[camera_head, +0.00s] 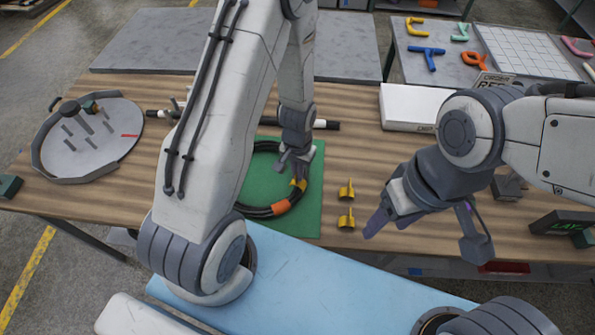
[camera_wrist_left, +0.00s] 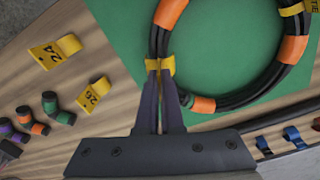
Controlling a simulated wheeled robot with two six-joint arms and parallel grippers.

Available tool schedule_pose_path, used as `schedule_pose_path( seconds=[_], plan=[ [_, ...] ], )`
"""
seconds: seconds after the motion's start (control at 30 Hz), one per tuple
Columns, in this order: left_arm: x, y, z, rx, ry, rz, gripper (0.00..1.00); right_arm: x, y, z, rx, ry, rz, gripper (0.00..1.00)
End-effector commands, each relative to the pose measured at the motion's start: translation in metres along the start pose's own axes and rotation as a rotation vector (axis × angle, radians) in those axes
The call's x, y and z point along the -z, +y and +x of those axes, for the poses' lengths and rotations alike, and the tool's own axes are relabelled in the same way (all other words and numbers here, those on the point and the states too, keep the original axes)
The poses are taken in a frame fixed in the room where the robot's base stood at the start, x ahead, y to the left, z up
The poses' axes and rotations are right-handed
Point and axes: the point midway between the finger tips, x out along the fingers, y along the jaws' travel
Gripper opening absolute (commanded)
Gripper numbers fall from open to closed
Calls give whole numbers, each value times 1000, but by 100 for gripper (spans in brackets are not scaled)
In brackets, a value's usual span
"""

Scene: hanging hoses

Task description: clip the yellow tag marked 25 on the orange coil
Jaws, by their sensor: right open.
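The coil is a black hose ring with orange bands (camera_head: 281,207), lying on a green mat (camera_head: 311,214); it also shows in the left wrist view (camera_wrist_left: 203,104). My left gripper (camera_head: 294,176) is over the coil's right side. In the left wrist view its purple fingers (camera_wrist_left: 165,78) are close together on a yellow tag (camera_wrist_left: 167,64) that sits at the hose. The number on this tag is not readable. Two other yellow tags, marked 24 (camera_wrist_left: 55,50) and 26 (camera_wrist_left: 93,93), lie on the wood beside the mat. My right gripper (camera_head: 425,236) is open and empty above the table's front.
A round grey tray (camera_head: 85,165) with pegs stands at the left. A white box (camera_head: 412,108) is at the back right. A dark rod lies behind the coil. Several short hose pieces (camera_wrist_left: 40,128) lie near the tags in the left wrist view.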

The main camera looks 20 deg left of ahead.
Motion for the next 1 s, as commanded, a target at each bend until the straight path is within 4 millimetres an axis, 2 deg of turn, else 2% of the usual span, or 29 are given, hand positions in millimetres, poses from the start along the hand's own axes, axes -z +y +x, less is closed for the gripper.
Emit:
schedule_pose_path(
  seconds=[0.5,1.0],
  plan=[
    [0,0,1,0,0,0,0,0,0,1,0,0,0,60],
    [0,0,16,0,0,0,0,-1,1,12,0,0,0,60]
  ],
)
